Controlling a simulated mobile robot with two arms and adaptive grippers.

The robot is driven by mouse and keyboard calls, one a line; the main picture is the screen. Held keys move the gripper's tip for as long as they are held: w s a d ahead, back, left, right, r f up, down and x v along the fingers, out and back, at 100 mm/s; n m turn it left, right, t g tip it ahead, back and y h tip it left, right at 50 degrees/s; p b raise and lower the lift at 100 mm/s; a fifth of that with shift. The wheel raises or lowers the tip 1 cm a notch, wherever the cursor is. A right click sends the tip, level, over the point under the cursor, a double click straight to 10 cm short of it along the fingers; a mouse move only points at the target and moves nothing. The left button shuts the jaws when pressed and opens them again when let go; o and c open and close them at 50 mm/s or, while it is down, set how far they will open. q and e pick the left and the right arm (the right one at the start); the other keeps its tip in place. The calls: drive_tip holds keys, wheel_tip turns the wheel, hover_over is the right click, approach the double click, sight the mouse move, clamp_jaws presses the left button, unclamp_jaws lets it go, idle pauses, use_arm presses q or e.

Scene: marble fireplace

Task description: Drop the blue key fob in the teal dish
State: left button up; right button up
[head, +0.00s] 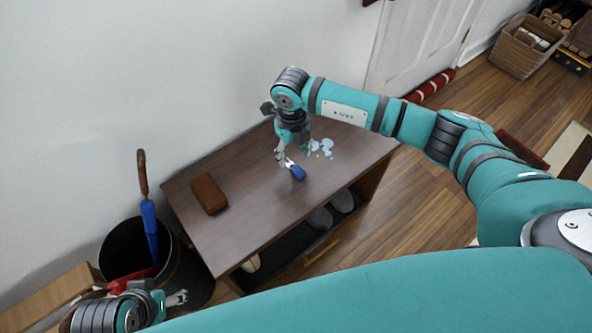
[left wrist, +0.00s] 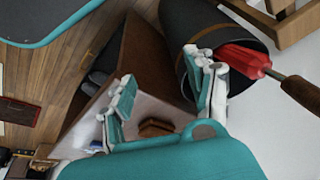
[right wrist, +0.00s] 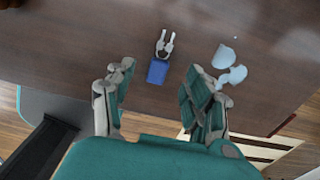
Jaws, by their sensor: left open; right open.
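The blue key fob (head: 298,172) lies on the dark wooden bench top, with silvery keys attached. In the right wrist view the fob (right wrist: 158,71) lies just ahead of and between my right gripper's fingers, its keys pointing away. My right gripper (head: 290,158) is open and empty, low over the fob. No whole teal dish shows; several pale blue pieces (head: 322,147), like shards of a broken dish, lie flat on the bench right of the fob. They also show in the right wrist view (right wrist: 232,76). My left gripper (left wrist: 158,75) is open and empty near the bin.
A brown case (head: 208,194) lies on the bench's left part. A black bin (head: 190,270) with umbrellas stands left of the bench (head: 245,185). Shoes (head: 320,218) sit on the shelf below. The bench's middle is bare.

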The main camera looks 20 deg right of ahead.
sight(294, 166)
wheel_tip(294, 166, down, 3)
drive_tip(key=shift+s+d+f+b, duration=0.1)
drive_tip(key=shift+b, duration=0.4)
drive_tip(key=shift+f, duration=1.1)
use_arm(q)
drive_tip(key=shift+w+d+f+t, duration=0.2)
drive_tip(key=shift+w+t, duration=0.1)
drive_tip(key=shift+w, duration=0.3)
drive_tip(key=shift+w+d+f+t, duration=0.15)
drive_tip(key=shift+w+t, duration=0.15)
drive_tip(key=shift+w, duration=0.25)
use_arm(e)
drive_tip(key=shift+c, duration=0.4)
clamp_jaws()
